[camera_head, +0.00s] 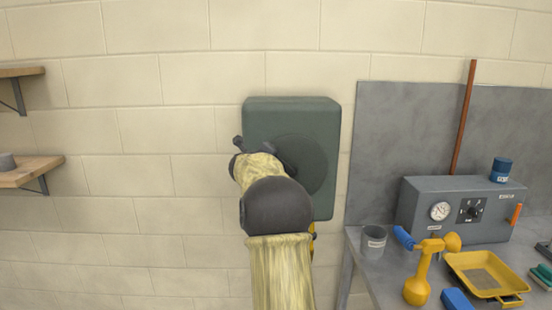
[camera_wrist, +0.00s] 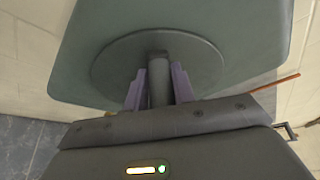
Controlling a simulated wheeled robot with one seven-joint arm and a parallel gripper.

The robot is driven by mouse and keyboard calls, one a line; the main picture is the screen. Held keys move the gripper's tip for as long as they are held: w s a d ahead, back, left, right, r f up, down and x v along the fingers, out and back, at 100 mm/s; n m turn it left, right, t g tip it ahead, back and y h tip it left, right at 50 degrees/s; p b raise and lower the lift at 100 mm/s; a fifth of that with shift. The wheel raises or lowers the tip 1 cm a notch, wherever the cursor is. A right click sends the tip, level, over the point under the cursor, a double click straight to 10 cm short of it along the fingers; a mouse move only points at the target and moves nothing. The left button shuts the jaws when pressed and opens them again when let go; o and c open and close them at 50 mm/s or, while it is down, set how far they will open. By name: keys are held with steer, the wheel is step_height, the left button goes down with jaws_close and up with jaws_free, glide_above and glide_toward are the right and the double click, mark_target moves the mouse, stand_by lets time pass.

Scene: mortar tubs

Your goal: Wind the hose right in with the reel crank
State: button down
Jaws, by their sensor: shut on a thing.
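The hose reel is a dark green box (camera_head: 262,112) on the block wall, with a round dark disc (camera_head: 318,165) on its front. In the wrist view the green box (camera_wrist: 85,45) and its disc (camera_wrist: 205,62) fill the upper part. My gripper (camera_wrist: 159,85) is shut on the crank handle (camera_wrist: 158,68), a dark upright grip between its two purple-grey fingers. In the head view my own arm hides the gripper, the crank and the lower left of the box. A small yellow bit (camera_head: 312,238) shows below the box; I cannot tell whether it is hose.
A grey bench (camera_head: 357,240) stands at the right with a grey control box (camera_head: 420,205), a yellow tray (camera_head: 459,265), a grey cup (camera_head: 374,242) and a yellow tool (camera_head: 418,289). Wooden shelves (camera_head: 25,172) are at the left. The wall between is clear.

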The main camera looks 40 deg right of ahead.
steer(key=shift+s+d+r, duration=0.15)
steer(key=shift+r, duration=0.3)
steer(key=c, duration=1.2)
jaws_free()
steer(key=shift+f, duration=0.25)
steer(key=b+v, duration=0.3)
steer(key=v, duration=1.4)
